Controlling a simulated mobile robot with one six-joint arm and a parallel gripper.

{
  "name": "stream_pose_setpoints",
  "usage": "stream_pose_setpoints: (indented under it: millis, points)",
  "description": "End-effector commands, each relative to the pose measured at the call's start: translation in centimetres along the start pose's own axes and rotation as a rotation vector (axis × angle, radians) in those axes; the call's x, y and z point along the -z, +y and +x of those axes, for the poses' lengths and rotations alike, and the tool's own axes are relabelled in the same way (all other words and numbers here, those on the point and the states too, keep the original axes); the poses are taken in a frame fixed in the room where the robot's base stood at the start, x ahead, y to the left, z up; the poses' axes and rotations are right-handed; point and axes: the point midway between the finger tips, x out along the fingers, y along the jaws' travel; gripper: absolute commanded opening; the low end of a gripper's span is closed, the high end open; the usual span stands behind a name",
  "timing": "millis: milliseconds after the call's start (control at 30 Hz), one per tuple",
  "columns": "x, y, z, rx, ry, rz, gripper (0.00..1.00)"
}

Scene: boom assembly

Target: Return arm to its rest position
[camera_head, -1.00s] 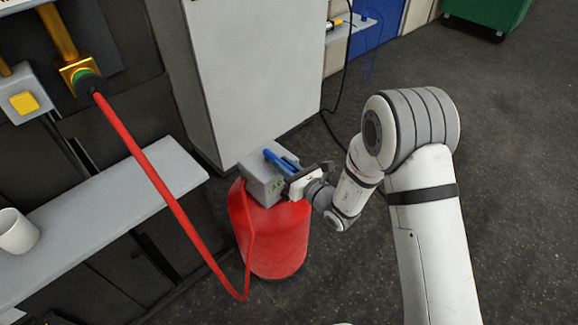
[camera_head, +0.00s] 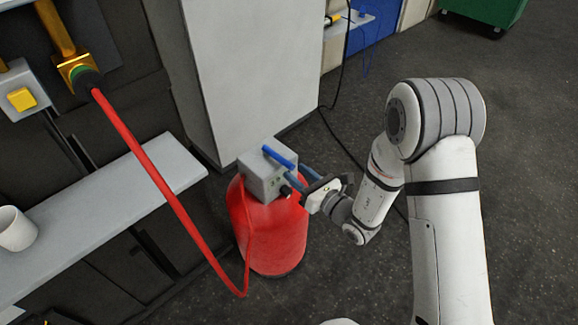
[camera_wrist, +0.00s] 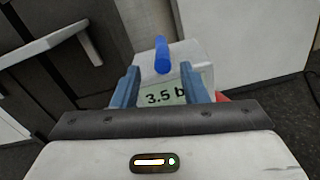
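My gripper (camera_head: 302,182) is just right of the grey box on top of a red tank (camera_head: 270,232) in the head view. In the wrist view, my gripper's two blue fingers (camera_wrist: 161,88) stand apart with nothing held between them. Beyond them is the grey box (camera_wrist: 188,55) with a blue lever (camera_wrist: 162,55) and a display reading "3.5 b". The box (camera_head: 262,178) and its blue lever (camera_head: 279,157) also show in the head view. My arm reaches in from the lower right.
A red hose (camera_head: 165,188) runs from a yellow fitting (camera_head: 78,72) to the tank. A grey shelf (camera_head: 120,200) with a white mug (camera_head: 15,229) is at left. A tall grey cabinet (camera_head: 230,70) stands behind the tank.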

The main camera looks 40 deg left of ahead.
Motion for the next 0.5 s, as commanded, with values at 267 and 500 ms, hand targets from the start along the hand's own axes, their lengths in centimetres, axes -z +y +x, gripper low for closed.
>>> stream_pose_setpoints:
  millis: [267,500]
  points:
    - [0.00,0.06,-1.31,0.000,0.000,0.000,0.40]
    - [0.00,0.07,-1.27,-0.001,0.000,0.000,0.40]
